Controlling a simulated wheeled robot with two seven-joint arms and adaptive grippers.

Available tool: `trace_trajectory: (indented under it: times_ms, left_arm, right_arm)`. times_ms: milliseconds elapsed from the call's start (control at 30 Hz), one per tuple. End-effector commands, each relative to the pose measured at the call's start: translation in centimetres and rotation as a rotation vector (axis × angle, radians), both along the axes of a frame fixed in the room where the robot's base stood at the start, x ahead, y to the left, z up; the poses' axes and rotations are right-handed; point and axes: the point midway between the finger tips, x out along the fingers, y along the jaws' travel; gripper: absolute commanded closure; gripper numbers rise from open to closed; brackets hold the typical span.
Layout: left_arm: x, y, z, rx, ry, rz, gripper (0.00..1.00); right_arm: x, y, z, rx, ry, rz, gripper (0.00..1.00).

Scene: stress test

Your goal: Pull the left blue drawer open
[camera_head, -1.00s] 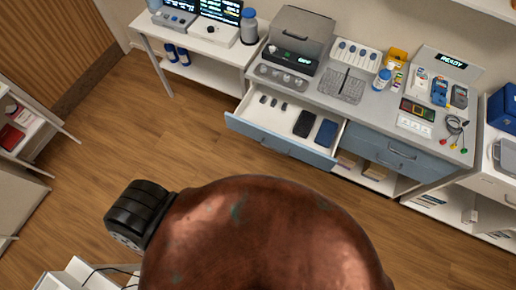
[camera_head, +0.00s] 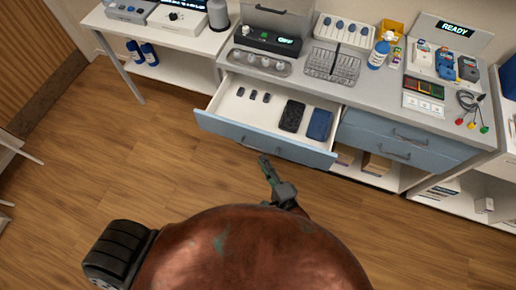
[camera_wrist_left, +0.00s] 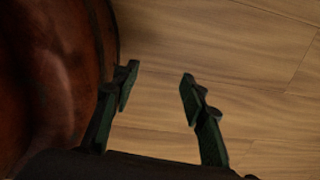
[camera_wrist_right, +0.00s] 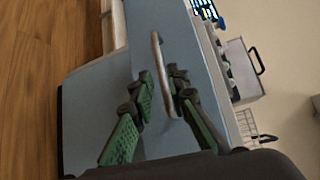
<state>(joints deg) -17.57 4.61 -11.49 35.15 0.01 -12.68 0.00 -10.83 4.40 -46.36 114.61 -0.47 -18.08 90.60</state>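The left blue drawer (camera_head: 262,139) stands pulled out from the grey-topped cabinet in the head view, its white inside showing. Its bar handle (camera_wrist_right: 160,70) shows clearly in the right wrist view. My right gripper (camera_wrist_right: 161,78) is at the drawer front, its fingers partly apart on either side of the handle, with a gap visible; firm contact cannot be told. In the head view the right gripper (camera_head: 264,164) is just in front of the drawer. My left gripper (camera_wrist_left: 156,80) is open and empty over the wooden floor, and is hidden in the head view.
The drawer holds a black case (camera_head: 292,116), a blue case (camera_head: 319,125) and small dark items. Closed blue drawers (camera_head: 402,142) are to its right. The countertop (camera_head: 385,98) carries racks, bottles and devices. Wooden floor (camera_head: 150,185) is clear before the cabinet.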

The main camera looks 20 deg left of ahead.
Motion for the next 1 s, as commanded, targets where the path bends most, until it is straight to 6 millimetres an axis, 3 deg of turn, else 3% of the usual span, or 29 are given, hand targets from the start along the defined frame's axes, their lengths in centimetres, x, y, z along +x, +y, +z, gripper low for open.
trace_trajectory:
  times_ms: [200,433,833,1000]
  left_arm:
    - [1.4,0.0,-0.9,-0.001,-0.019,-0.002,0.60]
    - [1.1,0.0,-1.6,-0.001,-0.011,-0.003,0.60]
    - [0.1,0.0,-1.7,0.000,0.001,-0.001,0.60]
    - [0.1,0.0,-1.7,-0.001,0.001,-0.001,0.60]
  right_arm:
    - [2.4,2.3,-0.6,0.000,-0.001,0.000,0.85]
    - [4.6,4.3,-1.0,-0.002,-0.001,-0.001,0.85]
    - [5.2,4.9,-1.1,-0.003,-0.001,-0.001,0.85]
    - [5.2,4.9,-1.1,-0.003,-0.001,-0.001,0.96]
